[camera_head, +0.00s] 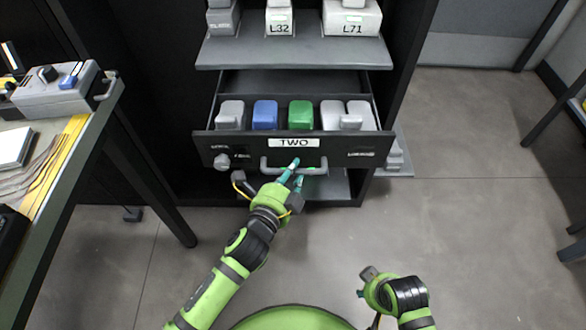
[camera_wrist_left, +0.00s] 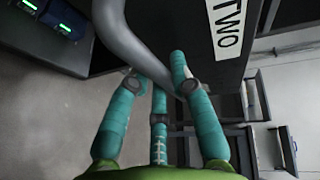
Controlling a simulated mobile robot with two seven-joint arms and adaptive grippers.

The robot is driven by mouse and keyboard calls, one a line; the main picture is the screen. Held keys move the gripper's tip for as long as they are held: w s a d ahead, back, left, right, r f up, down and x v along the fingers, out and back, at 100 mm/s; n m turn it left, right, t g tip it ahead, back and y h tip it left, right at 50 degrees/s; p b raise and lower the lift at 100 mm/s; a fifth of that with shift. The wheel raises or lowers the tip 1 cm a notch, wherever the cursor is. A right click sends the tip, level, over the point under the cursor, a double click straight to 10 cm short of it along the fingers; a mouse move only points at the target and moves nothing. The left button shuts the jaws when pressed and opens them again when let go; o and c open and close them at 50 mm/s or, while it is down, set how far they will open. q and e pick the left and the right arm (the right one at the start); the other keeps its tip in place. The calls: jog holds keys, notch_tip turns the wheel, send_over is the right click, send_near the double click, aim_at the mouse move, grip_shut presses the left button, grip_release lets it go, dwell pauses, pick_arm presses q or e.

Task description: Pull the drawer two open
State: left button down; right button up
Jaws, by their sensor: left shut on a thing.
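The dark drawer labelled TWO (camera_head: 250,147) stands pulled out from the cabinet, so its inside shows from above. Its grey bar handle (camera_head: 318,170) is on the front face below the white label; the handle also shows in the wrist view (camera_wrist_left: 130,40). My left gripper (camera_head: 297,172) is at the middle of this handle, with its teal fingers closed around the bar in the wrist view (camera_wrist_left: 157,80). My right gripper (camera_head: 366,282) is low at the right, away from the drawer; its fingers are mostly hidden.
Several white, blue and green blocks sit in the drawer. A shelf (camera_head: 220,53) with devices labelled L32 and L71 is above it. A workbench (camera_head: 90,125) with a grey device (camera_head: 55,90) stands at the left. The floor (camera_head: 470,220) at the right is clear.

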pick_arm(q)
jog(key=c, duration=1.1)
grip_release()
jog(key=v, duration=1.2)
jog(key=shift+r, duration=0.1)
jog(key=shift+w, duration=0.1)
